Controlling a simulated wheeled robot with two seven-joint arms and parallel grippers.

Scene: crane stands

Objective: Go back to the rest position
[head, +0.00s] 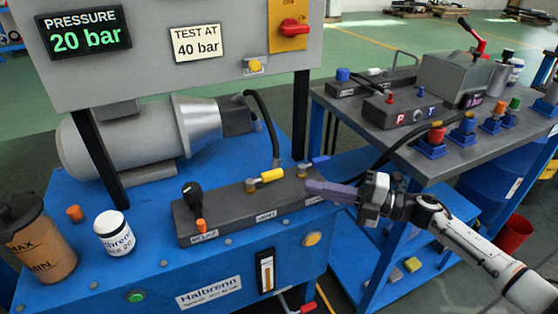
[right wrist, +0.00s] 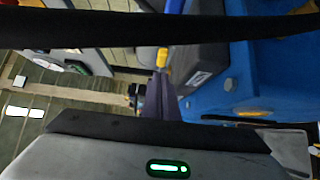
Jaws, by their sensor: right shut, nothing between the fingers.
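My right gripper (head: 312,187) reaches in from the right in the head view. Its purple-grey fingers are shut, with nothing between them. They point left at the right end of the dark valve block (head: 235,212), just below a blue-handled lever (head: 320,160). I cannot tell whether the fingertips touch the block. In the right wrist view the shut fingers (right wrist: 160,97) show mid-picture, close to the yellow lever (right wrist: 162,57). My left gripper is in neither view.
The blue bench (head: 150,265) carries a motor (head: 120,140), a brown container (head: 38,240) and a white jar (head: 114,233). A gauge panel (head: 190,60) reads 20 bar. A second bench (head: 440,160) with valves stands at right, near my forearm. A red bin (head: 514,235) is beyond it.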

